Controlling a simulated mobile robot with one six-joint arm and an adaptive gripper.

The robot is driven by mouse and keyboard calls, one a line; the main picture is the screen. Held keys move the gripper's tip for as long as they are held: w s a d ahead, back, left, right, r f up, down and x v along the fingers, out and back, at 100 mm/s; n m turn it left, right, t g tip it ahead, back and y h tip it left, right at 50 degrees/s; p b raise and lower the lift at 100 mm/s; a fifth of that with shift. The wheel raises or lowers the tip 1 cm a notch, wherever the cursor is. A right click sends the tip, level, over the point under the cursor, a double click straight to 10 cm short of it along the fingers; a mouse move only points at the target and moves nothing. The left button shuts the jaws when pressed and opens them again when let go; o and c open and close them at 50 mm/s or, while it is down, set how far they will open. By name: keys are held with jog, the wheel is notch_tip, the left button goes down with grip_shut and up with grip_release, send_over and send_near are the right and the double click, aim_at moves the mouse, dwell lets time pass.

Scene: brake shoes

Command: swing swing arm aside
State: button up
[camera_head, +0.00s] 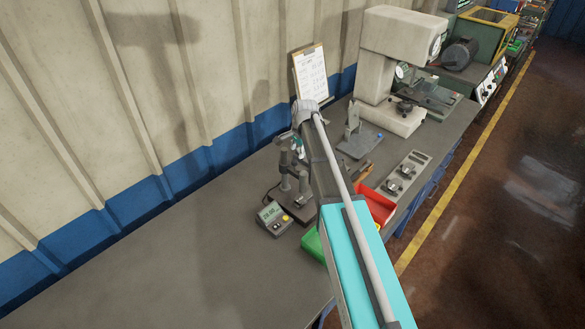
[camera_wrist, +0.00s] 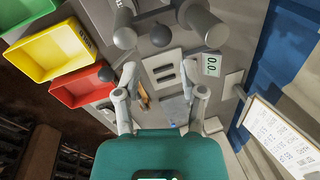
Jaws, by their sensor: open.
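The bench fixture (camera_head: 290,178) with upright grey posts stands left of my arm in the head view. In the wrist view it shows as grey cylindrical parts (camera_wrist: 204,27) at the top, with a black ball knob (camera_wrist: 160,35) between them and a second black knob (camera_wrist: 107,73) to the left. I cannot tell for sure which part is the swing arm. My gripper (camera_wrist: 161,102) is open, with nothing between its fingers, and sits apart from the knobs in the picture. In the head view my arm hides part of the fixture.
A red bin (camera_wrist: 85,84), yellow bin (camera_wrist: 50,52) and green bin (camera_wrist: 25,12) line the bench edge. A readout box (camera_head: 273,217) stands before the fixture. A clipboard (camera_head: 311,73) leans by the wall. The bench (camera_head: 160,270) is clear at left.

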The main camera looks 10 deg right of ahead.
aim_at(295, 161)
jog(key=shift+w+a+f+b, duration=0.1)
jog(key=shift+w+f+b, duration=0.1)
jog(key=shift+f+b, duration=1)
jog(key=shift+w+a+f+b, duration=0.1)
jog(key=shift+w+f+b, duration=0.15)
jog(key=shift+f+b, duration=0.95)
jog(key=shift+w+a+f+b, duration=0.1)
jog(key=shift+w+f+b, duration=0.1)
jog(key=shift+f+b, duration=1)
jog(key=shift+f, duration=0.15)
jog(key=shift+c, duration=0.3)
